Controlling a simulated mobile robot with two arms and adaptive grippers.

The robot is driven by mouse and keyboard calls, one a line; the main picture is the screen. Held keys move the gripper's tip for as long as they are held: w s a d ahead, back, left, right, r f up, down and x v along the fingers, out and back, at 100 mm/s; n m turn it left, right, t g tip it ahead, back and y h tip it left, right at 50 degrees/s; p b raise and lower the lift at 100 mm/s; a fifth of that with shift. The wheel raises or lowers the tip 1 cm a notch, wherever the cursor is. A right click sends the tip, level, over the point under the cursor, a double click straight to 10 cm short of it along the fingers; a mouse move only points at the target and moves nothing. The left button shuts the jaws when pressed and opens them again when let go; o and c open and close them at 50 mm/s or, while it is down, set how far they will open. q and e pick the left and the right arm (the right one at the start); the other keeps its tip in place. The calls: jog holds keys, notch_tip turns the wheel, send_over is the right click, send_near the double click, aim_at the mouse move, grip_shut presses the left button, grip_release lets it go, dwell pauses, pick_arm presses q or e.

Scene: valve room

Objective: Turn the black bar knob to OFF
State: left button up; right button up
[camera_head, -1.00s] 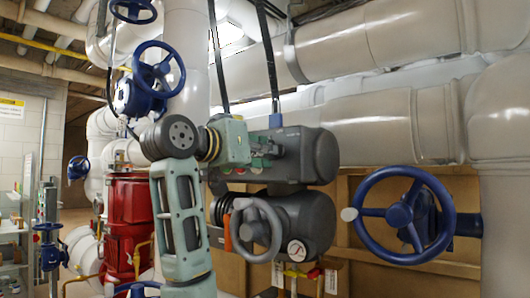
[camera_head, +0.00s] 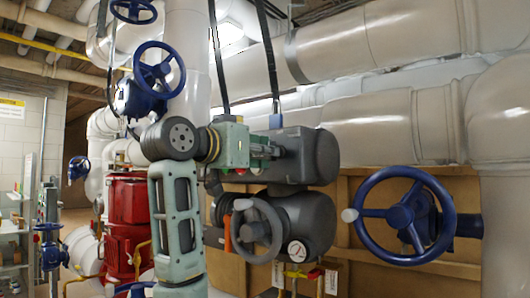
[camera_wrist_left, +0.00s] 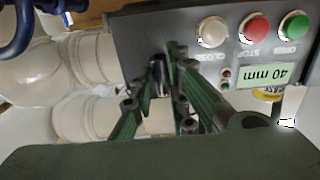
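The actuator's grey control panel (camera_wrist_left: 190,35) fills the top of the left wrist view. A narrow black piece (camera_wrist_left: 158,76), likely the bar knob, shows between the fingers of my left gripper (camera_wrist_left: 165,62). The fingers hide much of it, and I cannot read its setting. A finger stands on either side; I cannot tell whether they press on it. In the head view my left gripper (camera_head: 260,150) is at the front of the dark grey actuator (camera_head: 305,155), and the knob is hidden there. My right gripper is not in view.
A grey handwheel (camera_head: 258,230) is below the gripper. A large blue handwheel (camera_head: 403,215) stands at the right. Thick pipes (camera_head: 390,125) run behind.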

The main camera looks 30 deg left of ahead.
pick_arm(q)
jog(key=shift+o, duration=1.2)
jog(key=s+a, duration=0.1)
jog(key=s, duration=1.1)
